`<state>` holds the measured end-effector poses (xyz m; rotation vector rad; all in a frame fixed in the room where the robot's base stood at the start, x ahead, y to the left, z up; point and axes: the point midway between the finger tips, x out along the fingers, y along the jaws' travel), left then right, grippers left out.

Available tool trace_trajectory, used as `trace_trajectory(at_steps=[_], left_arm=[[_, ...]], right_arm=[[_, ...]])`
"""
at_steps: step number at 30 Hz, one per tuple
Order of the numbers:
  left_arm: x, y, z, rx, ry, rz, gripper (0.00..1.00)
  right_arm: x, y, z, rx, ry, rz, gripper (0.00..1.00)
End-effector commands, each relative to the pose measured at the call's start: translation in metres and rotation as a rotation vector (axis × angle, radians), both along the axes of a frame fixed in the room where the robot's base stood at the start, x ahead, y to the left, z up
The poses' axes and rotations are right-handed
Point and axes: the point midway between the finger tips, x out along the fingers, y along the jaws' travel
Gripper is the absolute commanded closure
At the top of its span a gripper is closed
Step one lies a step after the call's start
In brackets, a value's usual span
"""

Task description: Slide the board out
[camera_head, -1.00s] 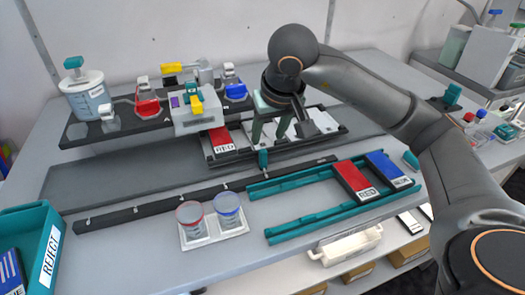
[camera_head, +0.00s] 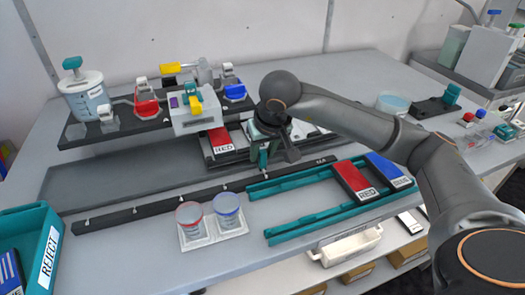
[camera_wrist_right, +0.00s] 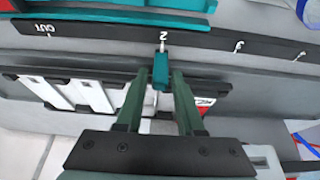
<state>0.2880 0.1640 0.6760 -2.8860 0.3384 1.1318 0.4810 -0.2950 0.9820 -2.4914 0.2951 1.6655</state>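The board is a dark tray (camera_head: 231,157) with white slots and a red card marked RED, lying on the long grey track (camera_head: 120,170). It also shows in the right wrist view (camera_wrist_right: 45,78). A teal upright handle (camera_head: 263,159) stands at the board's front edge. My right gripper (camera_wrist_right: 160,75) is open, with its green fingers on either side of this teal handle (camera_wrist_right: 160,68) and gaps visible between them. In the head view the right gripper (camera_head: 265,148) hides part of the board. My left gripper is not in view.
A dark ruler strip (camera_head: 150,208) with marks runs in front of the track. Teal rails (camera_head: 290,232) hold a red card and a blue card. Two cups (camera_head: 190,218) stand in front. A teal REJECT bin (camera_head: 45,250) is at left.

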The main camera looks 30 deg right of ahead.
Motion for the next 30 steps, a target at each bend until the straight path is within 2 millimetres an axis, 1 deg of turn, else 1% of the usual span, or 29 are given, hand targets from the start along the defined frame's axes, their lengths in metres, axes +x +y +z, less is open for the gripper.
trace_trajectory(at_steps=[1,9,30], left_arm=[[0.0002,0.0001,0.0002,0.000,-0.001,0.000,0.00],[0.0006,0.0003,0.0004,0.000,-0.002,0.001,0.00],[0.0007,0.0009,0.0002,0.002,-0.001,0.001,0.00]], right_arm=[[0.0000,0.0001,0.0002,0.000,0.000,0.000,0.70],[0.0001,0.0001,0.0004,0.000,-0.001,0.000,1.00],[0.0001,0.0000,0.0008,0.001,-0.001,-0.001,1.00]])
